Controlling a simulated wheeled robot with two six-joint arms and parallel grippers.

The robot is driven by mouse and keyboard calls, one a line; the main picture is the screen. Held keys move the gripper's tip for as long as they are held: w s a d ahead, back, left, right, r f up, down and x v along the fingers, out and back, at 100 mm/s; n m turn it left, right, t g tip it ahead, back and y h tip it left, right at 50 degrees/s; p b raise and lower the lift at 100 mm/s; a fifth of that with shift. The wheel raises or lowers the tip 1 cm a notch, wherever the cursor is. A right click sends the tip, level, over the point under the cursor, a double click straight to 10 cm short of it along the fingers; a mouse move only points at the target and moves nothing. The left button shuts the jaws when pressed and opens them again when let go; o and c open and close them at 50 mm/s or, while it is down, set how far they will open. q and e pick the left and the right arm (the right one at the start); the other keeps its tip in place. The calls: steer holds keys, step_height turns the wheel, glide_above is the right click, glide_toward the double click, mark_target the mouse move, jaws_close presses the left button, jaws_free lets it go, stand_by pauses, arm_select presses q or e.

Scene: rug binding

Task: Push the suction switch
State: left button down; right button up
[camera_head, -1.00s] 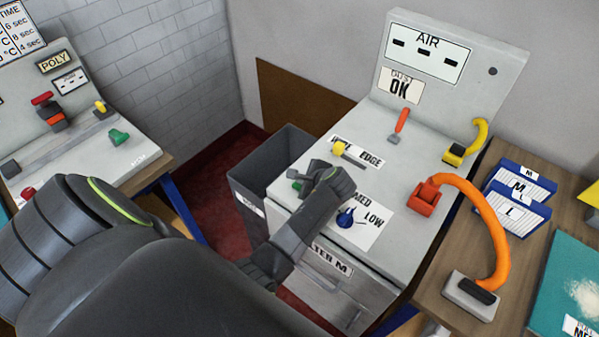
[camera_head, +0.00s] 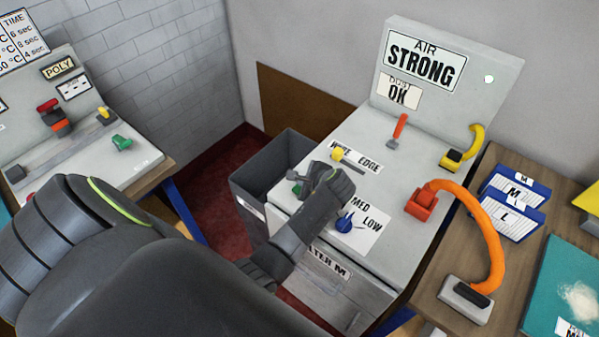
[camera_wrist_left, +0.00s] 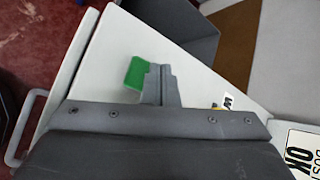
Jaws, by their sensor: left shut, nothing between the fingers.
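The green switch (camera_head: 297,188) is on the left side of the grey machine's top panel, partly hidden by my left gripper (camera_head: 308,184). The left wrist view shows its green part (camera_wrist_left: 135,73) right beside the shut fingertips (camera_wrist_left: 160,84), seemingly touching them. My left gripper is shut and empty. The machine's upright display (camera_head: 425,63) reads AIR STRONG, with a white lamp (camera_head: 489,79) lit beside it. My right gripper is not in view.
The panel also carries a yellow slider (camera_head: 338,154), a blue knob (camera_head: 345,223), a red lever (camera_head: 399,128) and an orange hose (camera_head: 490,230). A grey bin (camera_head: 285,150) stands left of the machine. Another machine (camera_head: 80,160) is at the far left.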

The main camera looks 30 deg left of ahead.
arm_select(q)
steer(key=shift+r+p, duration=2.3)
steer(key=shift+p, duration=0.5)
steer(key=shift+r, duration=0.7)
steer(key=shift+s, duration=0.1)
